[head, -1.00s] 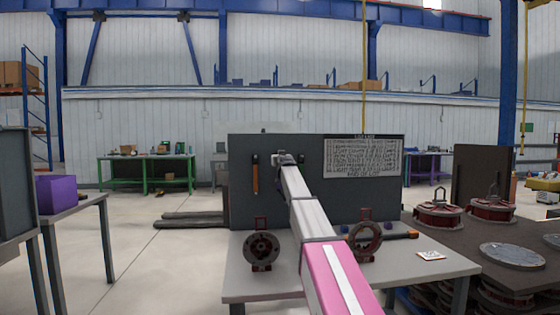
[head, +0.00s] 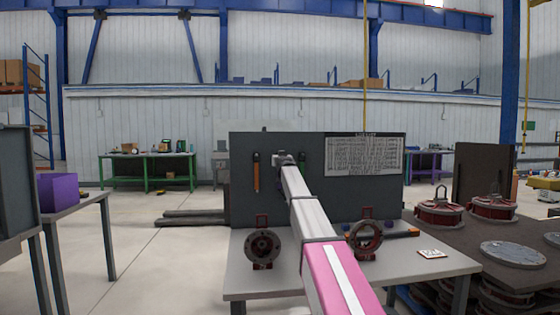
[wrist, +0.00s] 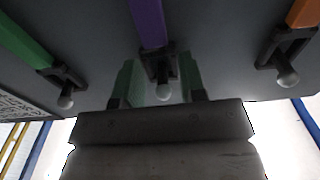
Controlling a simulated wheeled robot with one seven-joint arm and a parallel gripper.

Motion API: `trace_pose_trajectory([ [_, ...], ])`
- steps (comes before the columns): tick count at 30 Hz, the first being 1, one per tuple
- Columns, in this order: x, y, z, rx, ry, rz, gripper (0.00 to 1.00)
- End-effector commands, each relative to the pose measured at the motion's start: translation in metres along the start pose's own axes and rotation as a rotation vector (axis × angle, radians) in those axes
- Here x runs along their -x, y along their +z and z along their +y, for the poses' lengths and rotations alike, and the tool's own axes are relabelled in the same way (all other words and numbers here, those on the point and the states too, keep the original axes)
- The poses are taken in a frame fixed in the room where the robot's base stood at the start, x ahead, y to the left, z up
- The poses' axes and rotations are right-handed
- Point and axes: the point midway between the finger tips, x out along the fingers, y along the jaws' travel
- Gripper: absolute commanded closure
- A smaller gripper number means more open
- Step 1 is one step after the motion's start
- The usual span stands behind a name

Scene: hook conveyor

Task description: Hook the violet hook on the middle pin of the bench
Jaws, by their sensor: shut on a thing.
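The violet hook (wrist: 147,22) shows in the wrist view as a violet strip ending in a dark loop. My gripper (wrist: 159,68) has its greenish fingers on either side of that loop and is shut on it. The middle pin (wrist: 163,92) shows its pale ball end just past the loop, much as the pins beside it do. The loop appears to be around the pin; how deep it sits I cannot tell.
An orange hook (head: 256,174) and a green hook (head: 302,152) hang on the side pins. A dark table with round castings is at right.

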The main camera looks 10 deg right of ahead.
Motion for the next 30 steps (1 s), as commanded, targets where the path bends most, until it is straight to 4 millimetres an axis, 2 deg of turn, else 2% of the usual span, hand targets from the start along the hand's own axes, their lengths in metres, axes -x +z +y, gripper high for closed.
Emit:
trace_pose_trajectory([
  [6, 0.000, -0.001, 0.000, 0.000, 0.000, 0.001, 1.00],
  [7, 0.000, -0.001, 0.000, 0.000, 0.000, 0.001, 0.53],
  [9, 0.000, 0.000, 0.000, 0.000, 0.000, 0.001, 0.33],
  [21, 0.005, 0.000, 0.000, 0.000, 0.000, -0.001, 0.33],
  [26, 0.021, 0.001, 0.000, 0.000, 0.000, -0.001, 0.33],
  [30, 0.045, 0.001, 0.000, 0.000, 0.000, 0.000, 0.33],
])
